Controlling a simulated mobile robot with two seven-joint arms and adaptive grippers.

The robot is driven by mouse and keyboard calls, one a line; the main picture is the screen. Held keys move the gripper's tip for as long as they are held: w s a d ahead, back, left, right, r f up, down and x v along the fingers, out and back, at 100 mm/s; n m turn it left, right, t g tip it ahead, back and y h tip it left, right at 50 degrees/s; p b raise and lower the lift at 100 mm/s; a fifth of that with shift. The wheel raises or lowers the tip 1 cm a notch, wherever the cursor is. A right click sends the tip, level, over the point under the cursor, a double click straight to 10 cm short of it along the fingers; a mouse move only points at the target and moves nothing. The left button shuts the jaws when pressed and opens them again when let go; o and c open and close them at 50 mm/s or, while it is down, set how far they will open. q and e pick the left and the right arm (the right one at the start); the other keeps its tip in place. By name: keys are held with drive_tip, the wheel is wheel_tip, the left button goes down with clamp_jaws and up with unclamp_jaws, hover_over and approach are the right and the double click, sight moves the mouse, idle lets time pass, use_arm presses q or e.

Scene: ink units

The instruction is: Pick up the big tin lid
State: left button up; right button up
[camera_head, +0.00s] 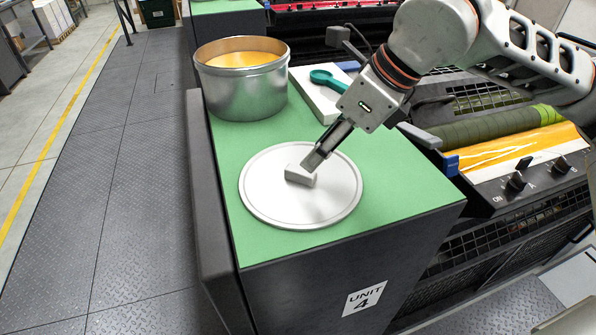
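The big tin lid (265,197) is a round, pale metal disc with a raised rim. It lies flat on the green top of the unit, near its front edge, with a block-shaped handle (300,175) in its middle. My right gripper (313,163) comes down from the upper right, with its fingers at the lid's handle. The fingers overlap in this view, so I cannot tell whether they are closed on it. The big open tin (241,92), with yellow-orange ink inside, stands behind the lid. My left gripper is not in view.
A teal tool (328,80) lies on a white pad (312,98) right of the tin. The press with its green roller (490,127) and knob panel (525,178) is at right. Green surface (410,195) is bare right of the lid. The walkway at left is clear.

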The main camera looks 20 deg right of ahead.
sight(301, 170)
drive_tip(key=x, duration=0.6)
drive_tip(key=shift+s+a, duration=0.1)
drive_tip(key=shift+a, duration=0.05)
drive_tip(key=shift+c, duration=0.3)
clamp_jaws()
